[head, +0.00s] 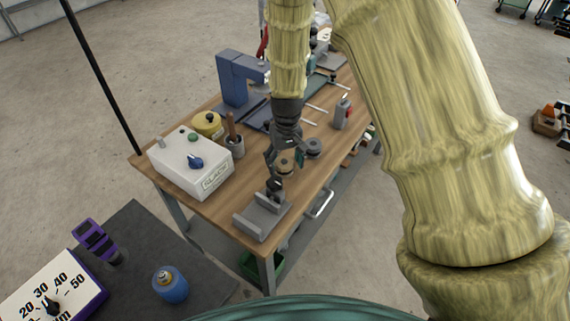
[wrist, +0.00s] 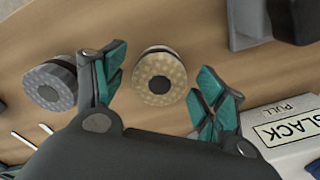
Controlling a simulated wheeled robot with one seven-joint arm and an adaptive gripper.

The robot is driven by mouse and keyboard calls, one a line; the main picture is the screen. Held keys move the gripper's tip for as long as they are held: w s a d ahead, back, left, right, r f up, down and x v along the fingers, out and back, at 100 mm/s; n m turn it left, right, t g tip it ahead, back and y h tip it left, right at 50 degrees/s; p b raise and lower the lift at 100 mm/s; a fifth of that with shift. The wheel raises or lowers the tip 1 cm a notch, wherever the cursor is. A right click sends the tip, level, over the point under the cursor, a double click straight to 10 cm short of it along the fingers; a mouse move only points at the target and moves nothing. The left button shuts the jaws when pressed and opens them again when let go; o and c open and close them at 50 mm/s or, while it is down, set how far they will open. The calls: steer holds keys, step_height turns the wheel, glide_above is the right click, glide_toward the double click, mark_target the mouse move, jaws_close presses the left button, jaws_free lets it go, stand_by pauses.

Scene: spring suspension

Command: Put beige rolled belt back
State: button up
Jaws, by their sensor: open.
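The beige rolled belt (head: 285,166) stands on the wooden workbench, below my gripper (head: 284,160). In the wrist view the beige rolled belt (wrist: 160,79) is a round roll with a dark centre, between the two teal-padded fingers of my open gripper (wrist: 161,70). Bare table shows between the roll and each finger, so the fingers are not closed on it. How far the fingertips are above it is hard to tell.
A grey roll (head: 313,146) stands close by on the right, beside one finger in the wrist view (wrist: 49,84). A grey bracket (head: 262,217) sits at the bench's near end.

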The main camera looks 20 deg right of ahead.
mark_target(286, 162)
step_height(286, 162, up, 11)
steer(key=b, duration=0.1)
steer(key=shift+d+b, duration=0.15)
steer(key=shift+b, duration=0.2)
stand_by(0.6)
